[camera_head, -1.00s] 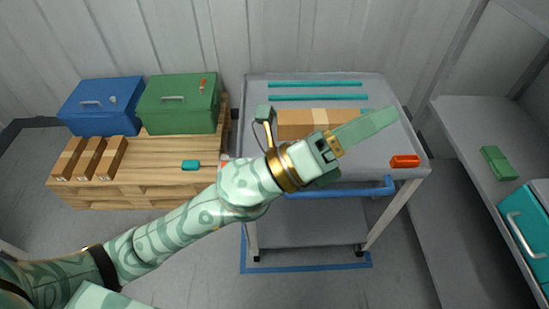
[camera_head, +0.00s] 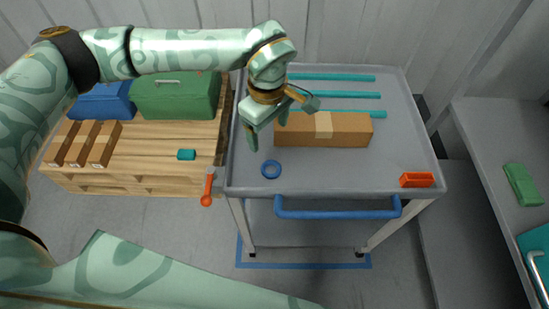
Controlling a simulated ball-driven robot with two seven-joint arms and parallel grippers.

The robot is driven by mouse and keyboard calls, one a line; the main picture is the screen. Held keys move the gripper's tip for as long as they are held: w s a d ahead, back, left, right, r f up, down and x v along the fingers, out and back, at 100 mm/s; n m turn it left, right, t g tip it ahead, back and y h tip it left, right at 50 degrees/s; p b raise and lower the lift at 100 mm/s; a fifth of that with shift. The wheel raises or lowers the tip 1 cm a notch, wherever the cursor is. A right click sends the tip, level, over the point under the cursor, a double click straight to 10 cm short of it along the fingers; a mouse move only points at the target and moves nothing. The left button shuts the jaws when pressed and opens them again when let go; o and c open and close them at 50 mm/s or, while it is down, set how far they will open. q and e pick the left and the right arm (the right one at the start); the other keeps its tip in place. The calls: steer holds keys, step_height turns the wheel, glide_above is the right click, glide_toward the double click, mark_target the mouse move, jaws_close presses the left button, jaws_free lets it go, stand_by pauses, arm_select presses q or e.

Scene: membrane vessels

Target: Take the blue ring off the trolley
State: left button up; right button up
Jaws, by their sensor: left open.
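The blue ring (camera_head: 264,170) lies flat on the grey trolley top (camera_head: 340,172), near its front left corner. My left gripper (camera_head: 268,128) is above the trolley's left part, just behind the ring in the picture. Its two fingers are apart, pointing down, with nothing between them. It does not touch the ring, which is in full view. My right gripper is not in view.
A brown carton (camera_head: 345,130) lies right of the gripper, with teal bars (camera_head: 340,95) behind it. An orange block (camera_head: 417,180) sits at the front right corner. A blue handle (camera_head: 335,210) runs along the front.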

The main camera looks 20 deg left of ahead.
arm_select(q)
step_height(320, 180, down, 5)
steer(key=b, duration=0.2)
glide_above(271, 170)
steer(key=f, duration=0.4)
steer(key=shift+s+f, duration=0.2)
steer(key=shift+s, duration=0.05)
steer(key=shift+f, duration=0.4)
steer(key=f+b, duration=0.1)
steer(key=f, duration=0.1)
steer(key=f+b, duration=0.1)
steer(key=f, duration=0.2)
steer(key=shift+w+d, duration=0.1)
steer(key=shift+w, duration=0.1)
steer(key=shift+r, duration=0.15)
steer(key=shift+c, duration=0.9)
steer(key=c, duration=0.9)
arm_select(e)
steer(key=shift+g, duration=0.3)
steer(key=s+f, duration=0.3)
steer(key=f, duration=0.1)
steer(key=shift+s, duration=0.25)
